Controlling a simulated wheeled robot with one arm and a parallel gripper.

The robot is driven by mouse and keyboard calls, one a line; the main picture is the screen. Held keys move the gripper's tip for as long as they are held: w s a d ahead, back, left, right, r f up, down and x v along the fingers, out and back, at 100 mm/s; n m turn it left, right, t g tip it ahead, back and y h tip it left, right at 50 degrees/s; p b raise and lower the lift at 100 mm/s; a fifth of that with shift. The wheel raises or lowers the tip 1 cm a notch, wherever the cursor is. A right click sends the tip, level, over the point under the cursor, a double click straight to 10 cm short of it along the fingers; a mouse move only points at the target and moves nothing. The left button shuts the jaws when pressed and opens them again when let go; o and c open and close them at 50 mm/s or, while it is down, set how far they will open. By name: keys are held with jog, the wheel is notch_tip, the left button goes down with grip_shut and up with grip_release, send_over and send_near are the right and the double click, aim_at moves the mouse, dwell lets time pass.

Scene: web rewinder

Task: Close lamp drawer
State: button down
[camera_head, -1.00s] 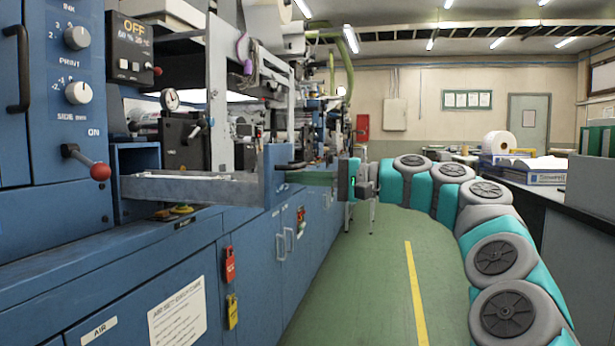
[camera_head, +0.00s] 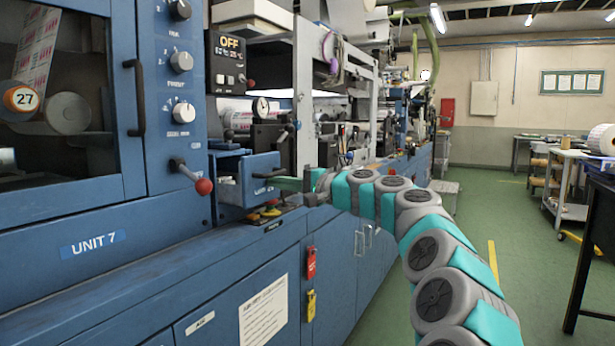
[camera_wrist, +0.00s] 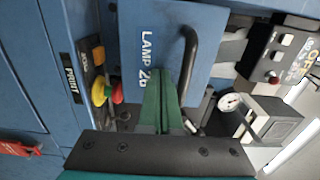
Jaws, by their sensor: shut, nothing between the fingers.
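The lamp drawer is blue with a dark handle. In the head view its front panel (camera_head: 263,168) stands out a little from its opening beside the red-knobbed lever, with part of the drawer's side showing. In the wrist view the front panel (camera_wrist: 150,45) carries the label "LAMP 26", partly covered, and a dark curved handle (camera_wrist: 190,55). My gripper (camera_head: 278,184) is shut and empty, with its green fingers against or very near the front panel. In the wrist view the fingertips (camera_wrist: 160,75) lie beside the handle, not around it; exact contact cannot be told.
A lever with a red knob (camera_head: 204,186) juts out left of the drawer. Red and yellow buttons (camera_head: 265,213) sit on the ledge below.

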jog(key=p+x, duration=0.2)
jog(key=x, duration=0.6)
jog(key=shift+w+a+r, duration=0.1)
jog(key=shift+a, duration=0.15)
